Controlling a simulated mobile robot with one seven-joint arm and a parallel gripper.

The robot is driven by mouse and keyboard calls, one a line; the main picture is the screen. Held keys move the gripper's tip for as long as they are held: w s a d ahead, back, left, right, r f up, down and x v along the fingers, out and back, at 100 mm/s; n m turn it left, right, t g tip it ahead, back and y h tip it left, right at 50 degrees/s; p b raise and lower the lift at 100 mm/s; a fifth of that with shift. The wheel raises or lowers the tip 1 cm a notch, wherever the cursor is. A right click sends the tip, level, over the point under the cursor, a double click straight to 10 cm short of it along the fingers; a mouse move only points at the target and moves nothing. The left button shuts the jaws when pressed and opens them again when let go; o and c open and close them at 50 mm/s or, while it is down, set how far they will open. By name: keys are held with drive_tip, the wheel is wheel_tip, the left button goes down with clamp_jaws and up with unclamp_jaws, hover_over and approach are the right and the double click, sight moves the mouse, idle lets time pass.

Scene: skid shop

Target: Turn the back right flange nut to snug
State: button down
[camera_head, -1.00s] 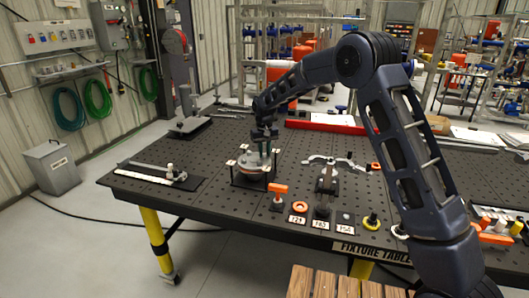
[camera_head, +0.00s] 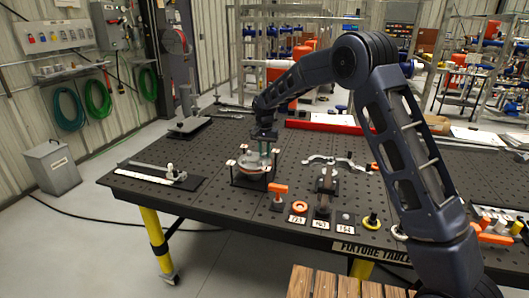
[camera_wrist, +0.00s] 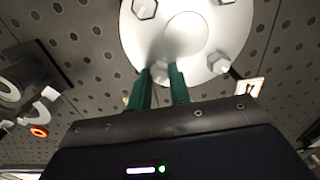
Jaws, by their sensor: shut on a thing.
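The round pale flange (camera_head: 256,161) sits on a dark stand on the fixture table. In the wrist view the flange (camera_wrist: 185,32) fills the top, with a raised centre and hex nuts around it: one at upper left (camera_wrist: 144,8), one at right (camera_wrist: 218,62) and one partly cut off at the top edge. My gripper (camera_head: 264,152) points down at the flange's back right side. Its green fingers, also in the wrist view (camera_wrist: 162,72), are close together at the flange's near rim. They are shut on the back right flange nut, which is mostly hidden between the fingertips.
White-topped posts surround the stand. A bracket-like part (camera_head: 335,161) lies to the right, a slide fixture (camera_head: 160,174) to the left.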

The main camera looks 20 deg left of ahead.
drive_tip(key=shift+w+r, duration=0.1)
drive_tip(key=shift+r, duration=0.1)
drive_tip(key=c, duration=1.3)
unclamp_jaws()
drive_tip(key=shift+f, duration=0.1)
wheel_tip(320, 180, up, 11)
drive_tip(key=shift+f, duration=0.1)
